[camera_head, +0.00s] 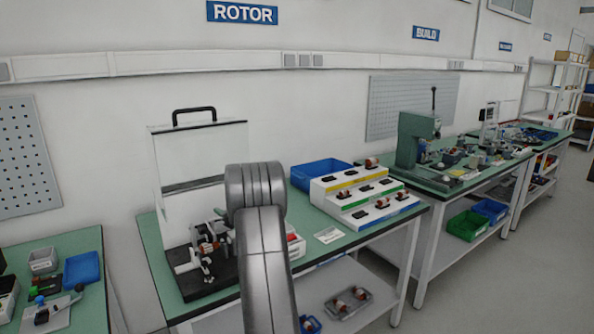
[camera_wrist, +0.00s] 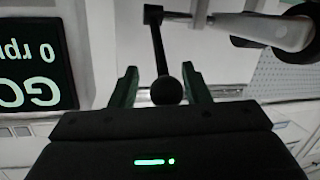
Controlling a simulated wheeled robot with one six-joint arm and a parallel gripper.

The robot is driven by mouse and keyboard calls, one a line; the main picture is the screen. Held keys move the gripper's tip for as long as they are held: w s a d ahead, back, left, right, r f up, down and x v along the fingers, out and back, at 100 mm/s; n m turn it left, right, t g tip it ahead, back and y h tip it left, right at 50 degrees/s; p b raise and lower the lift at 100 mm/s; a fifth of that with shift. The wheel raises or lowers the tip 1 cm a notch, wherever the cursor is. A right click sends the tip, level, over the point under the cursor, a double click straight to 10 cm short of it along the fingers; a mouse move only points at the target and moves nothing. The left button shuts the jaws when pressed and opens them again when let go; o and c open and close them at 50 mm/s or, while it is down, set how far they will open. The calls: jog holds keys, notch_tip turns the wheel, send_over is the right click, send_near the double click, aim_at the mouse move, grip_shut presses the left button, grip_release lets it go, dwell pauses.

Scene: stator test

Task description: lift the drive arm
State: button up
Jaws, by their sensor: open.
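In the wrist view my gripper (camera_wrist: 159,72) is open, with one dark green finger on each side of a black ball knob (camera_wrist: 167,91). The knob is at the end of a thin black lever, which looks like the drive arm (camera_wrist: 157,48). I see gaps between the knob and both fingers; no contact shows. The lever joins a dark block at the top of the view. In the head view the test fixture (camera_head: 205,250) stands on a black base on the green bench; my own arm covers part of it, and I cannot make out my gripper or the lever there.
A dark display (camera_wrist: 32,65) with green text is at the left of the wrist view. A pale metal part (camera_wrist: 265,28) is at upper right. In the head view, a raised white cover (camera_head: 200,160) stands behind the fixture. A stepped parts rack (camera_head: 365,195) and blue bin (camera_head: 318,173) are at right.

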jog(key=shift+s+d+f, duration=0.1)
jog(key=shift+s+d, duration=0.35)
jog(key=shift+s, duration=0.15)
jog(key=shift+f, duration=0.15)
